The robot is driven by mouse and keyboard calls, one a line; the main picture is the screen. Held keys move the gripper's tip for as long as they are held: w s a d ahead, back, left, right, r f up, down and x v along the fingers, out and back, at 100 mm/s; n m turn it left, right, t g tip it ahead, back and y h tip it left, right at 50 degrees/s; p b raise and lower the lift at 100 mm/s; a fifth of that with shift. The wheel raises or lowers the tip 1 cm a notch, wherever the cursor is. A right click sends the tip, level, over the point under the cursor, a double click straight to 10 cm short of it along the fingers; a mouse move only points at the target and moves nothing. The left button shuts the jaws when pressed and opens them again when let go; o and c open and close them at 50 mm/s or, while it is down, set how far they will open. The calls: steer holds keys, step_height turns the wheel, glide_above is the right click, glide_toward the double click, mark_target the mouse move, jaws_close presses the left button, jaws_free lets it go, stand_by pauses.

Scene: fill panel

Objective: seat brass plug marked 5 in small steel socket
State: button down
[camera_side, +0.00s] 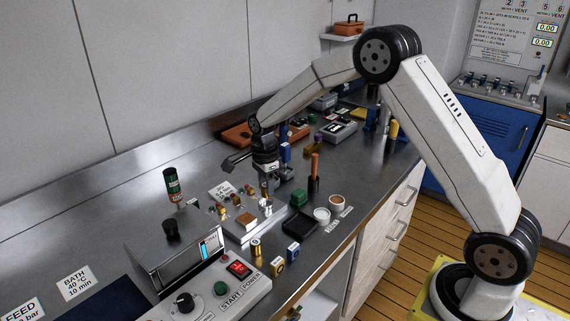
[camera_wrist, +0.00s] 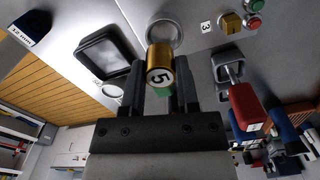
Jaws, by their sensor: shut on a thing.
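A bright steel ring (camera_wrist: 178,27), which looks like the small steel socket, lies behind the plug's far end. I cannot tell whether the plug touches it or is inside it. In the side view my gripper (camera_side: 270,180) hangs low over the far part of the steel fixture plate (camera_side: 247,233).
A black tray (camera_side: 300,223), a green block (camera_side: 299,198) and a white dish (camera_side: 322,215) stand right of the plate. An orange-handled tool (camera_side: 315,168) stands upright close to my gripper. Loose brass cylinders (camera_side: 277,263) lie near the front edge. A red handle (camera_wrist: 243,105) shows in the wrist view.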

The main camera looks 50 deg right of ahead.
mark_target(265, 195)
steer(key=shift+w+f, duration=0.1)
steer(key=shift+w+f, duration=0.15)
steer(key=shift+f, duration=1.55)
steer(key=shift+f, duration=0.2)
steer(key=shift+c, duration=1.7)
jaws_free()
steer(key=shift+r, duration=0.1)
step_height(265, 195, up, 12)
steer(key=shift+r, duration=0.1)
